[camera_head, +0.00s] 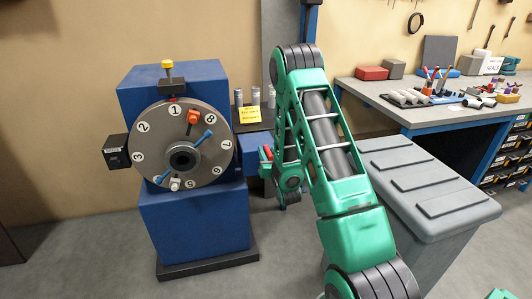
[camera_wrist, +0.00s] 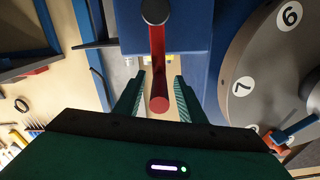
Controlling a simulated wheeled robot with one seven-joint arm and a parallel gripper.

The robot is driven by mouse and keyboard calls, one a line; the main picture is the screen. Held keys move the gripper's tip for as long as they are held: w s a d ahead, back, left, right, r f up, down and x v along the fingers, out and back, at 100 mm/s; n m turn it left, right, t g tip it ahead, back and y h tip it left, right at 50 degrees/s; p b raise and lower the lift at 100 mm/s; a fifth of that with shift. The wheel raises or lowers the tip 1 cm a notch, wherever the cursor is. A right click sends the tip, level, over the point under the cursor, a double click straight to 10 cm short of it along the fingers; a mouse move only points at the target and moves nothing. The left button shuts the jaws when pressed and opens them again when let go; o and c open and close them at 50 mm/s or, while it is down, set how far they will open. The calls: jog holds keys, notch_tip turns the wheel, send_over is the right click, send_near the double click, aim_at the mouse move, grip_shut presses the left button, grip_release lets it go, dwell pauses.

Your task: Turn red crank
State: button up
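The red crank (camera_wrist: 158,60) shows in the wrist view as a red bar running down from a dark round hub on a blue housing, with its rounded end toward me. My gripper (camera_wrist: 160,76) is open, with one green finger on each side of the crank and a visible gap on both sides. In the head view a small red part of the crank (camera_head: 267,152) shows at the right side of the blue machine (camera_head: 195,222), beside my green arm. My arm hides much of that area, and the fingers are hard to make out there.
The machine's grey numbered dial (camera_head: 157,165) carries an orange piece (camera_head: 193,117) and a blue lever (camera_head: 203,138). A yellow note (camera_head: 250,115) is behind. A grey bin (camera_head: 430,195) and a workbench (camera_head: 400,108) with tools stand to the right of my arm.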

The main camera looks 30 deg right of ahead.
jog(key=shift+x, duration=0.8)
jog(key=shift+c, duration=0.5)
grip_shut()
jog(key=shift+a, duration=0.15)
